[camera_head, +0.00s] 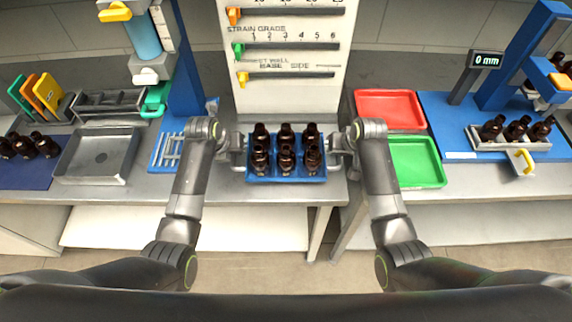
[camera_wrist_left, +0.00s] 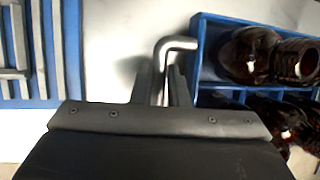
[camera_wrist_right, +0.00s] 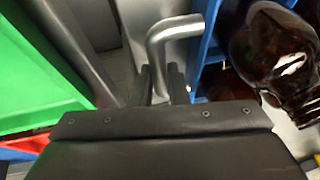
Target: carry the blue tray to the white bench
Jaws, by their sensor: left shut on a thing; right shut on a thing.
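The blue tray (camera_head: 287,178) is at the middle of the grey worktop in the head view, with several amber bottles (camera_head: 286,157) upright in it in two rows. My left gripper (camera_head: 238,152) is at the tray's left side. In the left wrist view its fingers (camera_wrist_left: 165,85) are shut on a grey bent handle (camera_wrist_left: 178,45) beside the blue tray wall (camera_wrist_left: 196,50). My right gripper (camera_head: 337,152) is at the tray's right side. In the right wrist view its fingers (camera_wrist_right: 161,85) are shut on the other handle (camera_wrist_right: 175,28). I cannot tell whether the tray touches the worktop.
A red tray (camera_head: 391,108) and a green tray (camera_head: 416,161) lie to the right. A grey pan (camera_head: 97,157) and a blue rack (camera_head: 168,151) are to the left. A white board with sliders (camera_head: 287,95) stands behind. A white lower shelf (camera_head: 185,229) is below the worktop.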

